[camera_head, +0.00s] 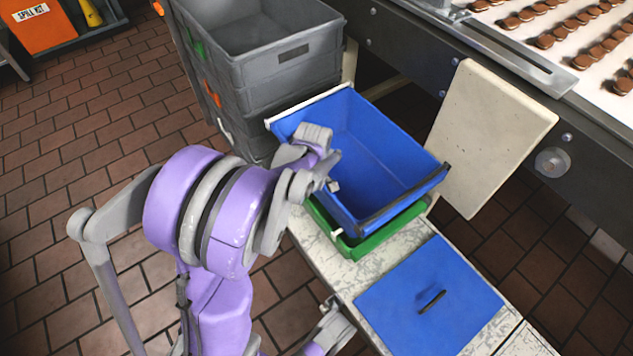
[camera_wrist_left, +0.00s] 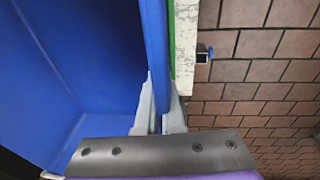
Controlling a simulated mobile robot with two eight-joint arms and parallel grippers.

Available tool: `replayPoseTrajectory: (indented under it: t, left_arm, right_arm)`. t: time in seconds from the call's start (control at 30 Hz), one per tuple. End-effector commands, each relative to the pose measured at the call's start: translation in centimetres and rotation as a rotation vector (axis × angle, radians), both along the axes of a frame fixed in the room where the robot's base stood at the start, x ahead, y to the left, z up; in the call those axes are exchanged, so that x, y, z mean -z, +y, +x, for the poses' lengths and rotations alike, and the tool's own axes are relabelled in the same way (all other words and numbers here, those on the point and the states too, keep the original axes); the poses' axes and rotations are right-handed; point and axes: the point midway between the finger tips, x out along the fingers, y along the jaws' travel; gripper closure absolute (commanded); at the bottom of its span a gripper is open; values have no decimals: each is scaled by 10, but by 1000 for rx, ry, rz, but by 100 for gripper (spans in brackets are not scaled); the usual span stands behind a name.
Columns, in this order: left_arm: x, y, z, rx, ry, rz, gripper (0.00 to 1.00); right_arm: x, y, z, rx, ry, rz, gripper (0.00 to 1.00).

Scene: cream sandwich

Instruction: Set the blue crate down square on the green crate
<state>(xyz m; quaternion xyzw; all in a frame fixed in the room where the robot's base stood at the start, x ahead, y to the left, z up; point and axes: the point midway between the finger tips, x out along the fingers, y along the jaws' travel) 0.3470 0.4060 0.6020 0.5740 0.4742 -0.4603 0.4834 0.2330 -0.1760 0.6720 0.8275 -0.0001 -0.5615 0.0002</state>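The blue crate (camera_head: 375,145) is open-topped and empty, with a dark strip along its near rim and a pale strip along its far rim. It is over the green crate (camera_head: 347,247), whose rim shows below its near and left sides. I cannot tell if the two touch. My left gripper (camera_head: 330,172) is at the left wall of the blue crate. In the left wrist view its fingers (camera_wrist_left: 158,108) are on both sides of that wall, shut on it. A thin green strip (camera_wrist_left: 173,38) shows beside the wall there.
The green crate stands on a worn pale bench (camera_head: 330,267). A blue sheet with a dark slot (camera_head: 395,305) lies nearer on it. Stacked grey crates (camera_head: 285,75) stand close behind left. A cream board (camera_head: 490,135) and the conveyor (camera_head: 425,45) are at right.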

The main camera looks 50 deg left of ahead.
Motion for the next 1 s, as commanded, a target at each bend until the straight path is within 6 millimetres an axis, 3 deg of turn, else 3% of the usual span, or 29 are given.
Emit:
replayPoseTrajectory:
  t: [0.03,0.23,0.57,0.67,1.0]
  left_arm:
    - [-1,0,1,-1,-3,1,93]
    - [0,0,0,0,-1,0,60]
    - [-3,0,-1,1,1,0,60]
    - [-15,-1,-2,0,1,0,60]
    - [-82,-8,-11,0,-1,0,60]
  right_arm:
    - [0,0,0,0,0,0,55]
    - [0,0,0,0,0,0,55]
    - [-2,0,0,0,0,0,55]
    - [-7,0,-1,0,-2,0,55]
    - [-34,0,-5,0,-10,0,55]
